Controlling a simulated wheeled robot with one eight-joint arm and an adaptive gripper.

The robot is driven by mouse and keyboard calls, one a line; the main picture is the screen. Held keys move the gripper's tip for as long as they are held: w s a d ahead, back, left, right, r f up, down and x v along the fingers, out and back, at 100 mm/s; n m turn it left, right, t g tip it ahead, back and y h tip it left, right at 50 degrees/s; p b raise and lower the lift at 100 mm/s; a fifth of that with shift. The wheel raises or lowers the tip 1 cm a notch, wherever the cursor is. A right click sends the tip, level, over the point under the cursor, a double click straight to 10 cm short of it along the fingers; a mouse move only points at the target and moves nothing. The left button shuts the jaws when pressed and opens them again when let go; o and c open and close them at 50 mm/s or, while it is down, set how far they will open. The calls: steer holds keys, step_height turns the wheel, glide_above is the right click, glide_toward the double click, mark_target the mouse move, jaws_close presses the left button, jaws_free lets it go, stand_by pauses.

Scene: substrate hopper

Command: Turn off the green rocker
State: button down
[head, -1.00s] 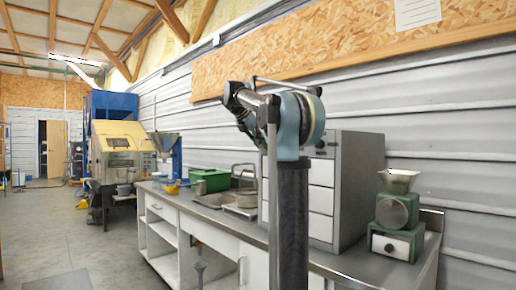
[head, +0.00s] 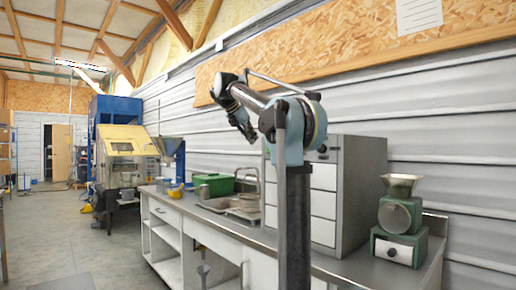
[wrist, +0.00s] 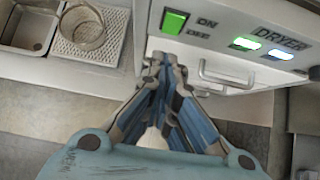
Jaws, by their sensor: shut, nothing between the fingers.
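The green rocker (wrist: 174,22) sits on a pale panel at the top of the wrist view, left of ON and OFF lettering. It looks lit; which side is pressed I cannot tell. My gripper (wrist: 166,58) is shut and empty, its fingertips just below the rocker in the picture; whether they touch the panel I cannot tell. In the head view my gripper (head: 246,130) points down above the counter, left of the grey drawer cabinet (head: 357,190). The rocker does not show in the head view.
A green light (wrist: 246,42) and a whitish light (wrist: 281,54) glow beside DRYER lettering. A handle (wrist: 226,75) is right of my fingers. A sink (wrist: 27,27) and a basket (wrist: 82,28) lie left. A green machine (head: 400,215) stands on the counter's right end.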

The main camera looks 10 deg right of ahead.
steer(key=v, duration=0.6)
steer(key=shift+d+r, duration=0.2)
steer(key=shift+a, duration=0.1)
